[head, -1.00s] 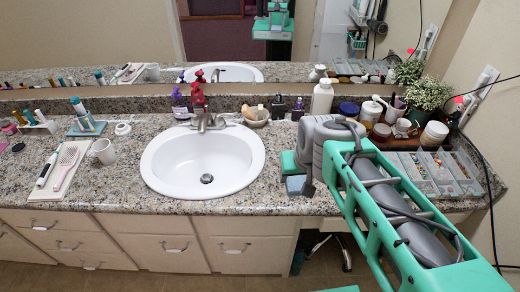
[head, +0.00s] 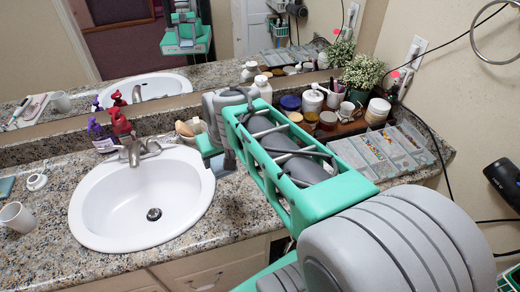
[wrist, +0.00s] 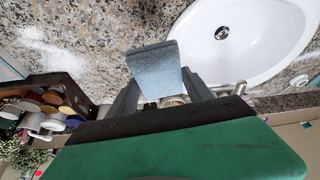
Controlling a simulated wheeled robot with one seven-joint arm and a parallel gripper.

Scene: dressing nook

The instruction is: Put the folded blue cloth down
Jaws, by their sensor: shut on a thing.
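The folded blue cloth (wrist: 155,72) shows in the wrist view as a small grey-blue slab. My gripper (wrist: 160,98) is shut on its near end, and the rest sticks out past the fingers. It is over the granite counter (wrist: 95,50), beside the sink; I cannot tell whether the cloth touches the counter. In the head view my gripper (head: 212,150) is at the right rim of the white sink (head: 100,215), and my arm and wrist hide most of the cloth.
A wooden tray of jars (head: 345,128) and a clear divided organizer (head: 375,155) stand to the right. A white mug (head: 17,217) stands at left. Granite in front of the organizer is partly hidden by my arm.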

